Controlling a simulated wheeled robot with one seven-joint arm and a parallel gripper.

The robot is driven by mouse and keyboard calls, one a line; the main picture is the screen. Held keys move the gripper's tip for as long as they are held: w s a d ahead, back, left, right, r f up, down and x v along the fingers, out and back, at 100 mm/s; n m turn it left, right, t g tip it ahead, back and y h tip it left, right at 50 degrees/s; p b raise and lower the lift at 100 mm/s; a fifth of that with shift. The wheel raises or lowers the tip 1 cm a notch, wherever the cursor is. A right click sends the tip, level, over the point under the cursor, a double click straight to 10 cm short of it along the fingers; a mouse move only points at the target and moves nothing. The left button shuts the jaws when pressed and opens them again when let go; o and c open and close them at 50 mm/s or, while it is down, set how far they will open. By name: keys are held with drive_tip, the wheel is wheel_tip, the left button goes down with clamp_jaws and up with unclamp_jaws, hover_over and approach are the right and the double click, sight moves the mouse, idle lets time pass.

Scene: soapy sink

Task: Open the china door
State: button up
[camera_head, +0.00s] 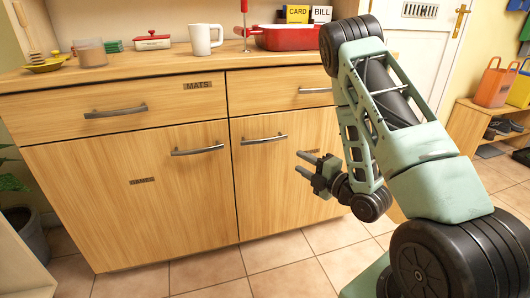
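The wooden cabinet has two lower doors, both shut. The right door (262,195) has a metal bar handle (264,139) near its top left. A small dark label (311,152) on it is partly hidden by my gripper and I cannot read it. The left door (110,205) is labelled GAMES and has a handle (197,150) near its top right. No label reading CHINA is legible. My gripper (302,163) is in front of the right door, to the right of and below its handle. Its two fingers are apart, pointing left, with nothing between them.
Two shut drawers are above the doors; the left drawer (120,105) is labelled MATS. The worktop carries a white mug (205,39), a red dish (285,37) and other items. A plant pot (27,232) stands at the left. The tiled floor (240,262) before the doors is clear.

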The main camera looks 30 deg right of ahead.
sight(266, 141)
drive_tip(key=w, duration=0.5)
drive_tip(key=w+a+b, duration=0.1)
drive_tip(key=w, duration=0.5)
drive_tip(key=w+a, duration=0.1)
drive_tip(key=w, duration=0.5)
drive_tip(key=shift+w, duration=0.1)
clamp_jaws()
